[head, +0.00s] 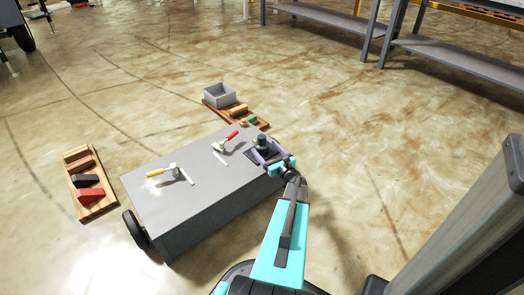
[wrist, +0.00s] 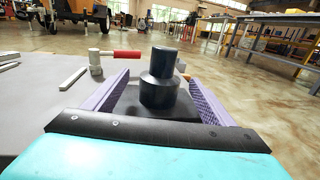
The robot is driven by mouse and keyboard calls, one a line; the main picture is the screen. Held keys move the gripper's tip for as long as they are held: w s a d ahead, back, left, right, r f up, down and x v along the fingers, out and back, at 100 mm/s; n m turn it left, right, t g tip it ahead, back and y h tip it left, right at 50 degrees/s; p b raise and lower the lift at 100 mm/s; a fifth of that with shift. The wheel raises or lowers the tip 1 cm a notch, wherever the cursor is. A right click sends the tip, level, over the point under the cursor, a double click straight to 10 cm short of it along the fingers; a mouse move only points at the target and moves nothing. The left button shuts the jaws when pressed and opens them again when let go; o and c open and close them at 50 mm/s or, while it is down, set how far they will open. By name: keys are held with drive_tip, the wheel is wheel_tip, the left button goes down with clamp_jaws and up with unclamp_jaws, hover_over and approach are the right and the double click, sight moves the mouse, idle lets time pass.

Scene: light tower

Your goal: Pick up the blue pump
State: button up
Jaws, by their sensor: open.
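The pump (wrist: 159,82), a dark navy stepped cylinder on a black square base, stands upright at the right end of the grey cart top. It also shows in the head view (head: 262,142). My gripper (head: 266,152) is open. Its two purple fingers (wrist: 160,92) lie on either side of the pump, which stands between them in the wrist view. I see no clear contact between the fingers and the pump's body. The lower part of the base is hidden behind my gripper's black front edge.
On the cart (head: 200,205) are a red-handled valve (head: 228,139), a yellow-handled valve (head: 168,172) and pale bars. Shelves (head: 455,65) stand at back right.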

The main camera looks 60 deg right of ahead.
sight(262, 145)
drive_tip(key=shift+x, duration=1.65)
drive_tip(key=shift+w+d+f+b, duration=0.15)
drive_tip(key=shift+w+d+b, duration=0.15)
drive_tip(key=shift+b, duration=0.25)
drive_tip(key=b+x, duration=0.1)
drive_tip(key=x, duration=0.2)
drive_tip(key=shift+w+f+b, duration=0.1)
drive_tip(key=shift+w+b, duration=0.2)
drive_tip(key=shift+b, duration=0.05)
drive_tip(key=shift+w+d, duration=0.2)
drive_tip(key=shift+w, duration=0.15)
